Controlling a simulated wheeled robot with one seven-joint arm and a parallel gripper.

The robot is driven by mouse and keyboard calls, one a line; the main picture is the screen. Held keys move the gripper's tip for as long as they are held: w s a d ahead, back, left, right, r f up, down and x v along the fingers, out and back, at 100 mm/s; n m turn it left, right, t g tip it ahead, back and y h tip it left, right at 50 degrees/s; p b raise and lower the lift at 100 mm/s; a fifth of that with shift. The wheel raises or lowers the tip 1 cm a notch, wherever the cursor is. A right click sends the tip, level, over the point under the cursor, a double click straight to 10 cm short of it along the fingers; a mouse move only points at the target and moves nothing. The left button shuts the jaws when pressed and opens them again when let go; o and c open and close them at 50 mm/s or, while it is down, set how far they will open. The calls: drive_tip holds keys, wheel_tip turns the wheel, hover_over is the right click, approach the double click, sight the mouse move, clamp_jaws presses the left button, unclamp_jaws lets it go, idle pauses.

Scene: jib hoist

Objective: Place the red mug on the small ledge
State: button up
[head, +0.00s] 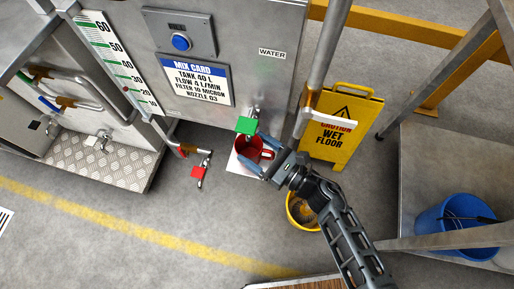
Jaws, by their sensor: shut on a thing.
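The red mug (254,154) is in the head view, right of centre-left, just below a tap with a green handle (246,126). My gripper (252,147) reaches in from the lower right and is shut on the mug, its fingers to either side of the mug. The small ledge (236,168) is a white plate under the tap, partly hidden by the mug and my gripper. The mug overlaps the ledge in this view. I cannot tell whether it touches it.
A metal tank panel with a WATER label (272,53) stands behind. A red-handled tap (198,173) is left of the mug. A yellow wet-floor sign (342,128) and a yellow bucket (299,211) are close to my arm. A blue bucket (452,230) stands at right.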

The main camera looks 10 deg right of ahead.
drive_tip(key=shift+f, duration=0.1)
drive_tip(key=o, duration=1)
drive_tip(key=shift+o, duration=0.2)
drive_tip(key=shift+r, duration=0.25)
drive_tip(key=v, duration=1.2)
drive_tip(key=shift+f, duration=0.1)
